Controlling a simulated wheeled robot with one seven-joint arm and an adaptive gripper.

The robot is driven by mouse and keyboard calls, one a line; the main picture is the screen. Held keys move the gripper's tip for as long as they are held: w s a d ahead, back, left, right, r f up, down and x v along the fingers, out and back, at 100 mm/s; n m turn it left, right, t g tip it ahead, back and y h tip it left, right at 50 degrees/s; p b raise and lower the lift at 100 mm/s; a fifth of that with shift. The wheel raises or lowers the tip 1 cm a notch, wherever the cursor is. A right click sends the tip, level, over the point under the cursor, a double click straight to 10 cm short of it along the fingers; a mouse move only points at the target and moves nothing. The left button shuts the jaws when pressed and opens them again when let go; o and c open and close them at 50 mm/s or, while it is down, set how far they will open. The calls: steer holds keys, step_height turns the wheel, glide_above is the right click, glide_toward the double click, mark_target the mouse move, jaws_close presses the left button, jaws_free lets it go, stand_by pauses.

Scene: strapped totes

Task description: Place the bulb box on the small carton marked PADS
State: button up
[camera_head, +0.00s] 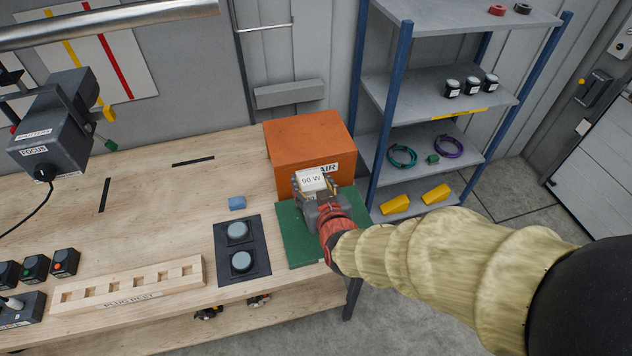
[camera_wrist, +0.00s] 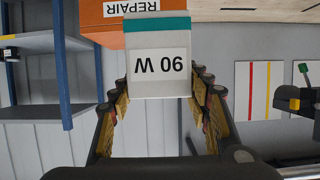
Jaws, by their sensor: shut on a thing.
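The bulb box is white with a "90 W" label and shows in the head view (camera_head: 312,181) and in the wrist view (camera_wrist: 158,88), where a teal band also shows at one end. My gripper (camera_head: 317,190) is shut on it; its fingers flank the box in the wrist view (camera_wrist: 160,105). The box is in front of the orange box's labelled face and above the green mat; I cannot tell the gap to either. No carton marked PADS can be made out in either view.
The orange box (camera_head: 308,136), marked REPAIR, stands at the bench's right end, behind the green mat (camera_head: 295,236). A shelf rack (camera_head: 393,75) stands right.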

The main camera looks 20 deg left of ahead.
steer(key=w, duration=0.1)
steer(key=w+f, duration=0.1)
steer(key=w, duration=0.1)
steer(key=w+f, duration=0.1)
steer(key=w, duration=0.1)
steer(key=shift+w+a+f, duration=0.25)
steer(key=shift+a, duration=0.15)
steer(key=shift+w+a+f, duration=0.15)
steer(key=shift+w+f, duration=0.75)
steer(key=shift+f, duration=0.6)
steer(key=shift+w+a+f, duration=0.2)
steer(key=shift+w+f, duration=0.65)
steer(key=shift+f, duration=0.65)
steer(key=shift+w+a+f, duration=0.15)
steer(key=shift+w+f, duration=0.75)
steer(key=shift+f, duration=0.6)
steer(key=shift+f, duration=0.15)
steer(key=o, duration=0.7)
steer(key=shift+f, duration=0.1)
steer(key=o, duration=0.5)
